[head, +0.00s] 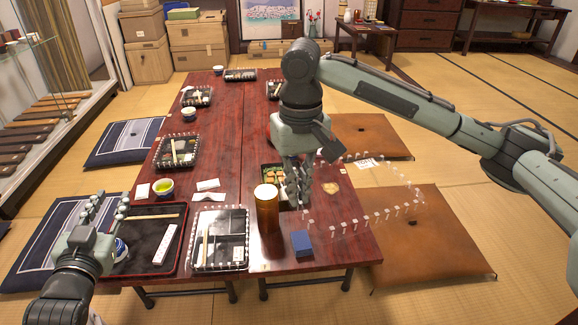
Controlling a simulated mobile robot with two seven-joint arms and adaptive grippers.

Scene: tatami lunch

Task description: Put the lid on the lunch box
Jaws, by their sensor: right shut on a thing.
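A lunch box with food (268,173) sits on the red-brown table, partly hidden behind my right gripper and an amber tumbler. My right gripper (300,200) points down just right of it, shut on a see-through lid (378,217). The lid shows mainly as a ring of pale edge marks, reaching right past the table edge over a brown cushion. It is apart from the box in the picture; its height is hard to judge. My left gripper (111,203) is open and empty at lower left, by the black tray.
The amber tumbler (266,208) and a blue block (302,243) stand near the lid. More boxes stand farther back.

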